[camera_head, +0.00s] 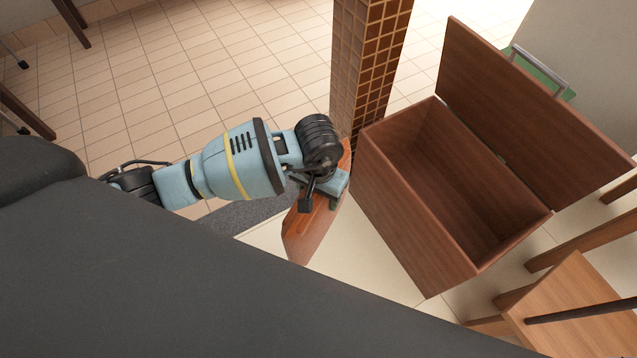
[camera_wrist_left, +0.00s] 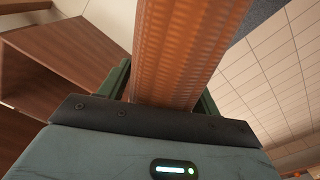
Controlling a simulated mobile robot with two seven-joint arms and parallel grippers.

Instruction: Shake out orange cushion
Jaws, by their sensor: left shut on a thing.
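The orange cushion (camera_head: 313,225) hangs below my left gripper (camera_head: 331,197) in the head view, on edge and slightly tilted. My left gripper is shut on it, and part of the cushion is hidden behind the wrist. In the left wrist view the cushion (camera_wrist_left: 185,50) runs up from between the green fingers of the gripper (camera_wrist_left: 165,95). The cushion is clear of the wooden chest and just left of it. My right gripper is in neither view.
A wooden chest (camera_head: 392,208) stands open and empty at right, its lid (camera_head: 530,100) raised. A mosaic pillar (camera_head: 368,70) rises behind the cushion. A grey mat (camera_head: 245,215) lies on the floor. A wooden chair (camera_head: 570,300) is at lower right. Tiled floor at upper left is open.

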